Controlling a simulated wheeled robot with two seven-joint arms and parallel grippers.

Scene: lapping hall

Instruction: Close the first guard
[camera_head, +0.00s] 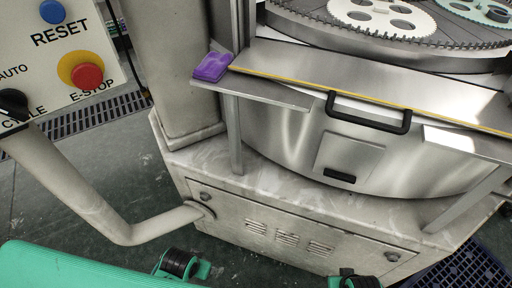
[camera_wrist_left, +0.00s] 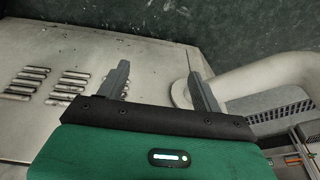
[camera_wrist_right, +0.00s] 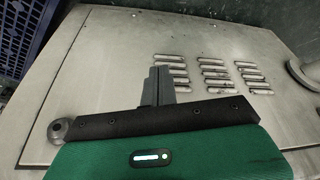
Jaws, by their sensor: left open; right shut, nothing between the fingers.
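A long steel guard panel (camera_head: 360,82) with a yellow front edge lies in front of the toothed round lapping table (camera_head: 400,35) in the head view. A black bar handle (camera_head: 368,112) sits at its yellow edge. I cannot tell whether this is the first guard. My left gripper (camera_wrist_left: 162,84) is open and empty in the left wrist view, with the machine's base and a pale pipe beyond. My right gripper (camera_wrist_right: 157,86) is shut and empty in the right wrist view, before the vented base panel. Neither gripper's fingers show in the head view, apart from the guard.
A purple block (camera_head: 212,66) lies on a narrow steel shelf (camera_head: 268,93) at the guard's left. A control box (camera_head: 55,50) with a red E-STOP hangs at left on a bent pale pipe (camera_head: 95,205). The vented base (camera_head: 290,235) stands below; a blue crate (camera_head: 470,270) is lower right.

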